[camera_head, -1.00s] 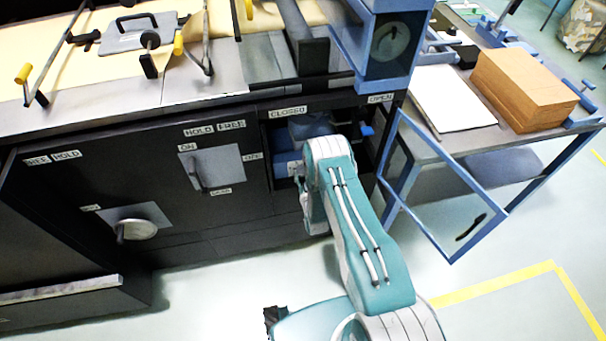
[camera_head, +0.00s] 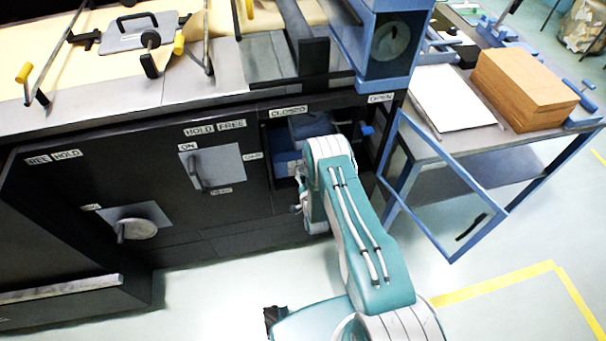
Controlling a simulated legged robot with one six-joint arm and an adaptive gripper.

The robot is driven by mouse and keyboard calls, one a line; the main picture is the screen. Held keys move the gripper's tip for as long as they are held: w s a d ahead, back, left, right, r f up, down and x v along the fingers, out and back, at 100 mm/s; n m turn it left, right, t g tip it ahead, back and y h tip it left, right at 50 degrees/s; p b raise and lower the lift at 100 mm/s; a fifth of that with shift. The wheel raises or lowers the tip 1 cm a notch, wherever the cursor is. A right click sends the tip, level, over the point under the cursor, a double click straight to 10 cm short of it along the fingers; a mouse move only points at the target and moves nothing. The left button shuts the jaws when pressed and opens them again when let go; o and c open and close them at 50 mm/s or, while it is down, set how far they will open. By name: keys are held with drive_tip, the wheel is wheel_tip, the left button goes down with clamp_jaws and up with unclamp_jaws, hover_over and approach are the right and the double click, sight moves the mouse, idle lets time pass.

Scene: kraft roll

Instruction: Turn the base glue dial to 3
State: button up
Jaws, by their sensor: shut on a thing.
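The open compartment (camera_head: 279,136) in the dark machine front has blue parts (camera_head: 287,160) inside it. My teal and white arm reaches up to this compartment and covers much of its opening. Only a small grey edge of my gripper (camera_head: 298,207) shows, left of the white wrist. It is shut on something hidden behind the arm. The fingertips are hidden too. I cannot make out the base glue dial, its numbers or its pointer in this view.
The blue-framed door (camera_head: 440,190) hangs open right of my arm. A lever plate (camera_head: 212,168) and a round handle (camera_head: 137,229) sit on the panel to the left. A side table (camera_head: 455,140) carries a brown stack (camera_head: 525,85). The floor in front is clear.

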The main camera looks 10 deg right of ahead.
drive_tip(key=shift+w+r+m, duration=0.1)
drive_tip(key=shift+m, duration=1.5)
drive_tip(key=shift+d, duration=0.1)
drive_tip(key=o, duration=1.2)
drive_tip(key=shift+c, duration=0.2)
drive_tip(key=s, duration=1.2)
drive_tip(key=shift+s, duration=0.1)
